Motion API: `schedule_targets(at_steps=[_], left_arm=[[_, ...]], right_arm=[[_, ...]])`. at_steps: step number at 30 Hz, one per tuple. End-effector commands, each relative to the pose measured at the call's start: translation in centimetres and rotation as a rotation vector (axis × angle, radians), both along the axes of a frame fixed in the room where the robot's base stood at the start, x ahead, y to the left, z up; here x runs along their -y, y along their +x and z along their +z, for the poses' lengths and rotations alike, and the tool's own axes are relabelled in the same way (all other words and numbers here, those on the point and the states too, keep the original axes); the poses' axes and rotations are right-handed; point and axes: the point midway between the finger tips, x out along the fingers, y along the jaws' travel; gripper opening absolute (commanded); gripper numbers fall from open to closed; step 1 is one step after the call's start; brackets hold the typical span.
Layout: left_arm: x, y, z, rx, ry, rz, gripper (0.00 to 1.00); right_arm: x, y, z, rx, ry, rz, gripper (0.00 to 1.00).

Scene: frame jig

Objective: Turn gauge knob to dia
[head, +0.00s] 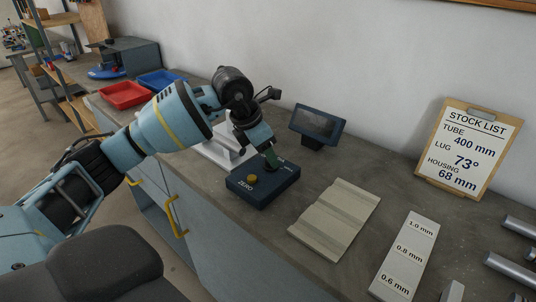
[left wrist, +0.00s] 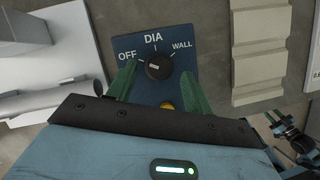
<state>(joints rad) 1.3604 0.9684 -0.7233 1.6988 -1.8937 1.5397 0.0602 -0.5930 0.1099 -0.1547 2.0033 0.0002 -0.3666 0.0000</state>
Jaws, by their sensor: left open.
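The dark blue gauge box (head: 283,188) sits on the bench in the head view. In the left wrist view its face (left wrist: 130,45) reads OFF, DIA and WALL around a black knob (left wrist: 159,70). A short pale mark shows on the knob; I cannot tell surely which label it points to. My left gripper (head: 270,158) is over the box, pointing down. Its green fingers (left wrist: 157,88) are open, one on either side of the knob, with gaps visible. The yellow ZERO button (head: 252,179) is partly hidden in the wrist view.
A small display (head: 317,124) stands behind the box. A beige grooved block (head: 337,218) and a thickness strip (head: 408,255) lie to the right. A stock list clipboard (head: 468,148) leans on the wall. Red (head: 123,95) and blue (head: 160,80) trays are at the left.

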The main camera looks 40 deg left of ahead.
Motion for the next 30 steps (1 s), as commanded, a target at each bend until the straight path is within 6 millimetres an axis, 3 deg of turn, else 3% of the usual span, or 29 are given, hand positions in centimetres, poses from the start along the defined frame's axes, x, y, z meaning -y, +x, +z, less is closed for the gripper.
schedule_targets(at_steps=[4, 13, 23, 30], left_arm=[[0.23, 0.33, -1.01, -0.001, 0.001, -0.001, 0.51], [0.25, 0.41, -1.22, 0.000, 0.000, -0.001, 0.51], [0.25, 0.41, -1.18, 0.000, 0.000, -0.001, 0.09], [0.23, 0.43, -1.16, 0.000, -0.001, -0.017, 0.07]], right_arm=[[-0.01, 0.31, 0.09, 0.006, 0.000, 0.000, 0.36], [-0.01, 0.08, 0.05, 0.002, 0.000, 0.000, 0.36], [-0.03, -0.45, -0.05, -0.007, 0.001, -0.001, 0.36], [-0.03, -0.49, -0.07, -0.008, 0.001, -0.001, 0.36]])
